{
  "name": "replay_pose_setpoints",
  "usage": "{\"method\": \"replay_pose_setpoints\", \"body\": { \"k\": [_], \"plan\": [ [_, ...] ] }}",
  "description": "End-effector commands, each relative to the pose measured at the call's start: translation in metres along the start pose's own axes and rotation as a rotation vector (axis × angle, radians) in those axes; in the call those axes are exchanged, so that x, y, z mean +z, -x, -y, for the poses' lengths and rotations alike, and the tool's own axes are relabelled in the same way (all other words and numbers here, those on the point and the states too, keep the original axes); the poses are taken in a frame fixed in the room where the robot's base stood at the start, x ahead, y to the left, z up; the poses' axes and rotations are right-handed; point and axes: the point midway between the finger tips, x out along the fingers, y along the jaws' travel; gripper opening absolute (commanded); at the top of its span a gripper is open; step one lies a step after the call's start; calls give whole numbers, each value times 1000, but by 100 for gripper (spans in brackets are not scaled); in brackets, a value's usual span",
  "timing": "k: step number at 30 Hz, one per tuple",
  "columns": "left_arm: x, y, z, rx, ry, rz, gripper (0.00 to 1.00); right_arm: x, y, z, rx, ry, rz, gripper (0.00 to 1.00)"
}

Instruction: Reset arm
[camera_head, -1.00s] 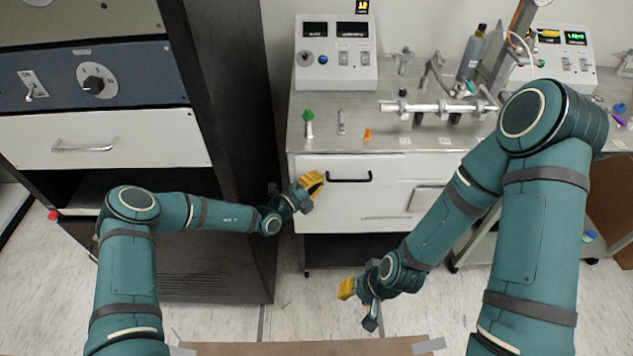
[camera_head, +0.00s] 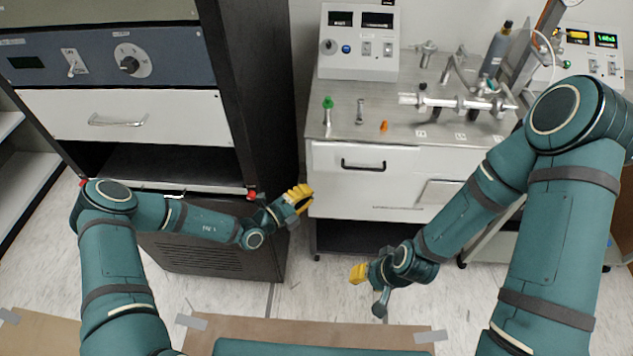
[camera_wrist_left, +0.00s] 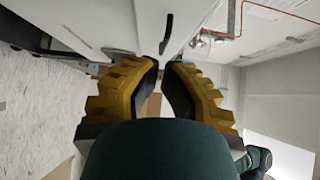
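My left gripper (camera_head: 300,196), with yellow ridged fingers, is in front of the gap between the dark cabinet and the white workbench. In the left wrist view its two fingers (camera_wrist_left: 161,70) stand apart with a narrow empty gap at the tips. My right gripper (camera_head: 358,273) hangs low over the floor in front of the workbench, pointing left. Its fingers overlap from this angle, so I cannot tell their spacing. I see nothing held in either gripper.
The dark cabinet (camera_head: 262,90) with a white drawer (camera_head: 130,118) and an open compartment stands left. The workbench (camera_head: 400,185) carries a control box (camera_head: 358,40), a green-capped vial (camera_head: 328,110), an orange piece (camera_head: 384,127) and metal pipework (camera_head: 450,102). Pale floor (camera_head: 315,290) lies between my grippers.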

Motion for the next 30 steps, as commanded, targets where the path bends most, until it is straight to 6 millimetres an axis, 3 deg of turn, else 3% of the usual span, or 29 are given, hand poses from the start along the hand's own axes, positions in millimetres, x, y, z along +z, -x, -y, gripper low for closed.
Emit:
{"method": "replay_pose_setpoints", "body": {
  "k": [9, 11, 14, 18, 22, 26, 30],
  "plan": [
    [-4, 4, 0, 4, -12, -14, 0, 0, 0, 0, 0, 0, -1, 40],
    [-13, 4, 0, 15, -44, -50, 0, 0, 0, 0, 0, 0, -1, 40],
    [-46, 6, -1, 53, -174, -188, 0, 0, 0, 0, 0, 0, -1, 40],
    [-119, 32, -13, 117, -548, -550, 0, 0, 0, 0, 0, 0, -1, 40],
    [-166, 78, -32, 117, -963, -910, 0, 0, 0, 0, 0, 0, -1, 40],
    [-183, 126, -46, 46, -1387, -1241, 0, 0, 0, 0, 0, 0, -1, 40],
    [-176, 167, -53, -115, -1853, -1554, 0, 0, 0, 0, 0, 0, -1, 40]
  ]
}}
